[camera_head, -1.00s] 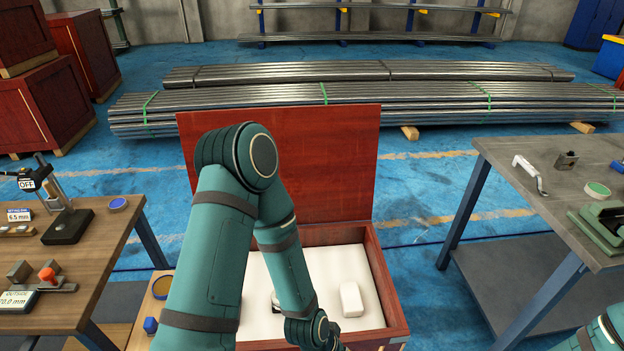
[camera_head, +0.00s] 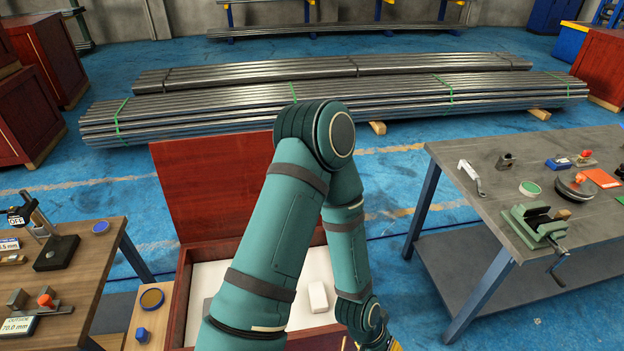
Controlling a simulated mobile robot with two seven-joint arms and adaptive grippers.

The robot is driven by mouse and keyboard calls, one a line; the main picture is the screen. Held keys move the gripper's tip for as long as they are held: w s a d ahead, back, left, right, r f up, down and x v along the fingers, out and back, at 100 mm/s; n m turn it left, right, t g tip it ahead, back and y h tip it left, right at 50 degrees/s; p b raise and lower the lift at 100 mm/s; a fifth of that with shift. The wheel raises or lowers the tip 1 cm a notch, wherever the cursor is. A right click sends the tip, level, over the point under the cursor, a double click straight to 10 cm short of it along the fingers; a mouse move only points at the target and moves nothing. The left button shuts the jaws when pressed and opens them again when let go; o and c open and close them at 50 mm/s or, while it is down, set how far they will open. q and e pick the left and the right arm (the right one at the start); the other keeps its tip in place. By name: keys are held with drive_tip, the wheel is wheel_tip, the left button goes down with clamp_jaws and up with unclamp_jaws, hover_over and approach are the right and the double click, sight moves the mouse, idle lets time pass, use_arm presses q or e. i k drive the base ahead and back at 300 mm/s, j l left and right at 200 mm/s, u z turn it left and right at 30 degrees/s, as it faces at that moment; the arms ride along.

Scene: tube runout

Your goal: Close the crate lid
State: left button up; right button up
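The red-brown wooden crate (camera_head: 181,300) stands on the floor in front of me, with a white padded inside. Its lid (camera_head: 210,195) stands open, upright at the far side. A white block (camera_head: 318,297) lies in the crate. My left arm reaches across the crate and hides part of the lid and the inside. Its wrist is at the crate's right side near the bottom edge, and its gripper fingers are not visible. My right gripper is out of view.
A wooden table (camera_head: 88,262) with gauges stands at left. A grey workbench (camera_head: 520,185) with a green vise (camera_head: 537,226) stands at right. Bundled steel tubes (camera_head: 220,115) lie behind the crate. Blue floor is free between crate and workbench.

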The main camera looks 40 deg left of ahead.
sight(212, 186)
drive_tip(key=l+z, duration=0.1)
drive_tip(key=z, duration=0.35)
drive_tip(key=i+l+z, duration=0.1)
drive_tip(key=z, duration=0.4)
drive_tip(key=i+z, duration=0.1)
drive_tip(key=z, duration=0.35)
drive_tip(key=i+l+u, duration=0.1)
drive_tip(key=i+u, duration=0.25)
drive_tip(key=i+l+u, duration=0.25)
drive_tip(key=i+u, duration=0.15)
drive_tip(key=i, duration=0.15)
drive_tip(key=i+j+u, duration=0.1)
drive_tip(key=u, duration=0.35)
drive_tip(key=i+u, duration=0.45)
drive_tip(key=i+l+u, duration=0.1)
drive_tip(key=u, duration=0.4)
drive_tip(key=i+j+u, duration=0.25)
drive_tip(key=i+u, duration=0.65)
drive_tip(key=i, duration=0.15)
drive_tip(key=i+u, duration=0.1)
drive_tip(key=i, duration=2.9)
drive_tip(key=i+u, duration=0.15)
drive_tip(key=u, duration=0.3)
drive_tip(key=i+u, duration=0.15)
drive_tip(key=u, duration=0.3)
drive_tip(key=i+l+u, duration=0.15)
drive_tip(key=u, duration=0.35)
drive_tip(key=i+l+u, duration=0.1)
drive_tip(key=u, duration=1.45)
